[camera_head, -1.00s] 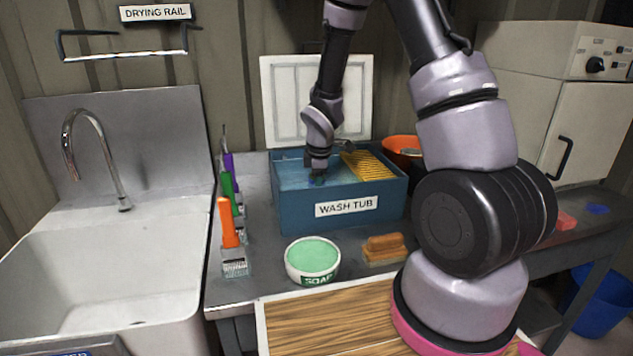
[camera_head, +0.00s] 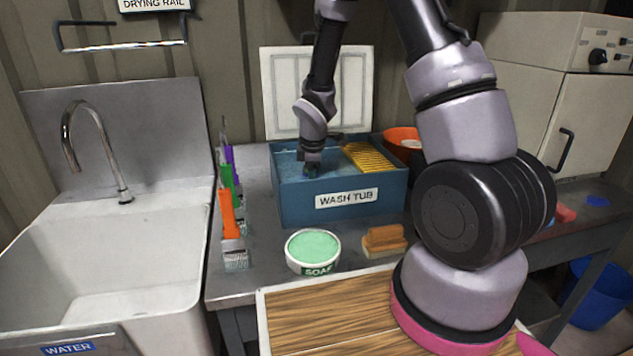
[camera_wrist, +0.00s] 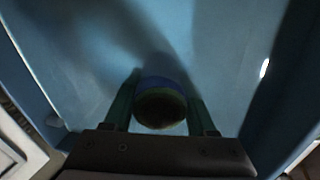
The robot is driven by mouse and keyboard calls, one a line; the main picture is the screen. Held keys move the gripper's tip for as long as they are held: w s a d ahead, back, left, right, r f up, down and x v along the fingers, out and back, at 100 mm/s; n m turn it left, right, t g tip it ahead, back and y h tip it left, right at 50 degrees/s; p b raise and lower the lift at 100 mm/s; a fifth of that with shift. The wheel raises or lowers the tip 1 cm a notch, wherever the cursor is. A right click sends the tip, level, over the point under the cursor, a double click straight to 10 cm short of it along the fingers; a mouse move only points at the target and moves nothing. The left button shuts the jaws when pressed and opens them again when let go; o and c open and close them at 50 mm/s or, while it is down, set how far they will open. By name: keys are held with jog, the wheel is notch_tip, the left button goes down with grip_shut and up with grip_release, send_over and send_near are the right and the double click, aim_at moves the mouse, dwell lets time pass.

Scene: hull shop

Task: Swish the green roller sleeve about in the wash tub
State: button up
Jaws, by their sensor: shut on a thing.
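The wash tub (camera_head: 290,205) is a blue, labelled box with water in it, standing on the grey bench. My gripper (camera_head: 311,170) points down inside the left part of the tub. In the wrist view my gripper (camera_wrist: 162,108) is shut on the roller sleeve (camera_wrist: 161,107), whose dark round end shows between the fingers. The sleeve looks dark in shadow, with a bluish edge, and its green is hard to make out. Blue water and tub walls surround it. How deep the sleeve sits in the water I cannot tell.
A yellow ribbed grid (camera_head: 368,157) fills the tub's right side. In front stand a soap bowl (camera_head: 313,249) and a brown brush (camera_head: 384,240). An orange bucket (camera_head: 402,139) is behind right.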

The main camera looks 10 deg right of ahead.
jog(key=shift+a, duration=0.2)
jog(key=shift+d, duration=2.25)
jog(key=shift+a, duration=2.25)
jog(key=shift+d, duration=2.25)
